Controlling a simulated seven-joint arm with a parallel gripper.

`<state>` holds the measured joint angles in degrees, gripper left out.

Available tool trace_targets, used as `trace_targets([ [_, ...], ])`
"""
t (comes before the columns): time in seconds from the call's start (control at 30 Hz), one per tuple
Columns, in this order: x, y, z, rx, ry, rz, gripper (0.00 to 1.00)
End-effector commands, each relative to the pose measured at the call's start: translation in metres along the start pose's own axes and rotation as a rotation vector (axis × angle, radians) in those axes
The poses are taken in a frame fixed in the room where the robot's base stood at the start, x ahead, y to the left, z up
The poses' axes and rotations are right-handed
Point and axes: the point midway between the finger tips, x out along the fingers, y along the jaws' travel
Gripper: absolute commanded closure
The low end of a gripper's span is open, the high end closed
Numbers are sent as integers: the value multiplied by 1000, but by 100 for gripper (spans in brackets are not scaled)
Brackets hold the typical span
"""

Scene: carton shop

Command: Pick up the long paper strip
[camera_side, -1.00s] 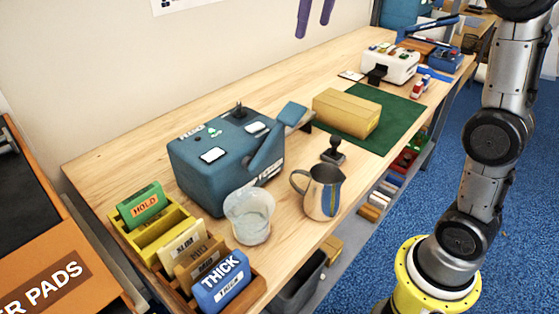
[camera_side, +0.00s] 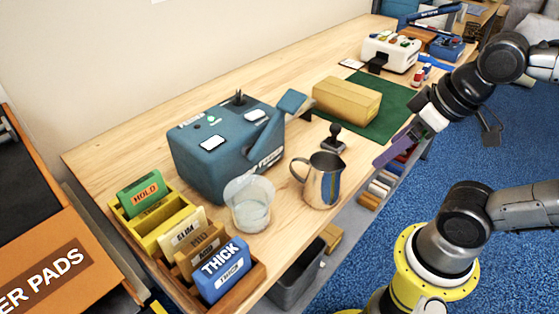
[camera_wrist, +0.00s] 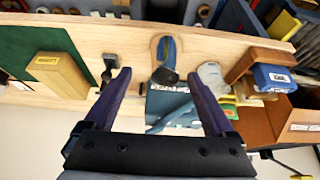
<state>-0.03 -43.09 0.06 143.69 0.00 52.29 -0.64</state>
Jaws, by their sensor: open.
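I cannot make out a long paper strip in either view. The blue tape machine (camera_side: 215,165) stands on the bench, its front arm and flap pointing right, and no strip shows on it. It also shows in the wrist view (camera_wrist: 168,105), partly behind the pitcher. My gripper (camera_side: 380,162) has purple fingers and is at the bench's front edge, right of the pitcher and near the green mat's front corner. In the wrist view my gripper (camera_wrist: 158,74) is open, with its two fingers wide apart and nothing between them.
A steel pitcher (camera_side: 321,182), a clear cup (camera_side: 249,205) and a black-handled stamp (camera_side: 334,140) stand before the machine. A cardboard box (camera_side: 345,99) lies on the green mat (camera_side: 401,100). Pad holders (camera_side: 145,243) fill the near left. The bench behind the machine is clear.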

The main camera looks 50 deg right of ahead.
Motion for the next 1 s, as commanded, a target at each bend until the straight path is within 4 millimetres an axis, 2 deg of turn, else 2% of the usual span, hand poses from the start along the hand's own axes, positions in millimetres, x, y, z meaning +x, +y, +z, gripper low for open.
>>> trace_targets([
  [0.03, -1, 0, -5, 6, 17, 0, 22],
  [0.23, -2, 0, -6, 13, 21, 0, 58],
  [0.3, -2, 0, -6, 13, 20, 0, 61],
  [0.6, -3, 0, -4, -28, 11, -1, 61],
  [0.63, -7, -1, -9, -47, 19, -3, 61],
  [0.77, -30, -2, -44, -115, 55, -12, 61],
  [0.9, -46, 4, -102, -161, 52, -8, 61],
  [1.0, -48, 15, -146, -179, 34, -3, 61],
])
